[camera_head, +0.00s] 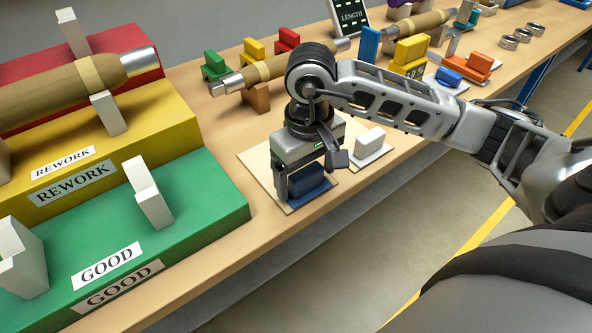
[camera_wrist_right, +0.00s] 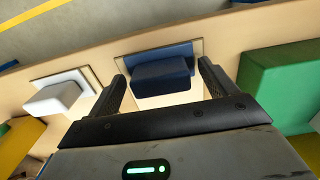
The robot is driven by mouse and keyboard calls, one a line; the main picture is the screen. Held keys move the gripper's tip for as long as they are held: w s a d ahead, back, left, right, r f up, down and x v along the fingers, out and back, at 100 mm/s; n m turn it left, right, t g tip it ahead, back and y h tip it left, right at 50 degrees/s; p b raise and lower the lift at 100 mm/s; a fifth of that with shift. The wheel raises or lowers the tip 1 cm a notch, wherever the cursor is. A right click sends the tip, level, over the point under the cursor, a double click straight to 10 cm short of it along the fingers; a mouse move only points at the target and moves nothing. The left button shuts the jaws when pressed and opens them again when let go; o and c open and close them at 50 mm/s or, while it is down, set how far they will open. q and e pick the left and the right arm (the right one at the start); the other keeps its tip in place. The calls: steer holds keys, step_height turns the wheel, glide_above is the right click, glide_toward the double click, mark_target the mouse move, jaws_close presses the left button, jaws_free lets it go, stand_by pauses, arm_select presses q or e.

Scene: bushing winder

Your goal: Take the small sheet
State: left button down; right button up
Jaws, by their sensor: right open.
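My right gripper (camera_head: 309,177) is open and points down over a dark blue block (camera_head: 308,183) near the table's front edge. In the right wrist view the dark blue block (camera_wrist_right: 162,77) lies between the two open fingers (camera_wrist_right: 161,78), with a gap on each side. The block stands on a thin flat sheet (camera_wrist_right: 189,47), whose edges show around it. A white block (camera_head: 370,140) on its own pale sheet (camera_head: 386,151) stands just to the right; it also shows in the right wrist view (camera_wrist_right: 54,98). I cannot tell which sheet is the small one. My left gripper is out of view.
A green GOOD stand (camera_head: 205,195) and a yellow REWORK stand (camera_head: 165,120) fill the left. Behind the gripper, a bushing (camera_head: 270,70) rests on supports with coloured blocks. Orange and blue pieces (camera_head: 478,65) and metal rings (camera_head: 510,41) lie farther right.

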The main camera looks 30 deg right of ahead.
steer(key=shift+f, duration=0.45)
steer(key=c, duration=1.1)
steer(key=shift+r, duration=0.1)
